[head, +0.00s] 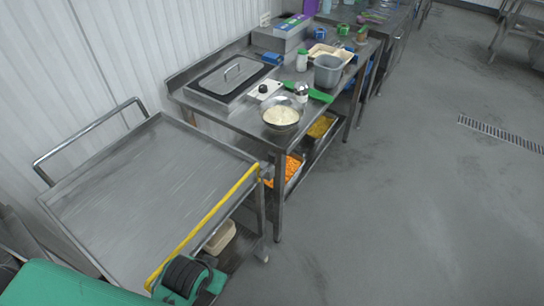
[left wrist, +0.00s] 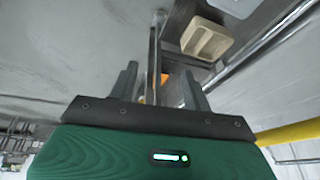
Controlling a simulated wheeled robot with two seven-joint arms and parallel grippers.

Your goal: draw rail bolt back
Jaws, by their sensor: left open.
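A yellow rail (head: 203,223) runs along the right-hand edge of the steel cart top (head: 140,190). A small grey fitting (head: 265,171) sits at its far end by the table; I cannot make out the bolt itself. The yellow rail also shows at the right of the left wrist view (left wrist: 292,132). My left gripper (left wrist: 161,80) is open, with nothing seen held between its fingers. A metal post (left wrist: 153,60) shows beyond the gap between them. In the head view my left arm comes in at the bottom left, and its fingers are not seen. My right gripper is not in view.
A steel table (head: 240,118) with a bowl of rice (head: 281,115) stands close beyond the cart. A beige tub (head: 221,238) is low beneath the cart top; it also shows in the left wrist view (left wrist: 205,39).

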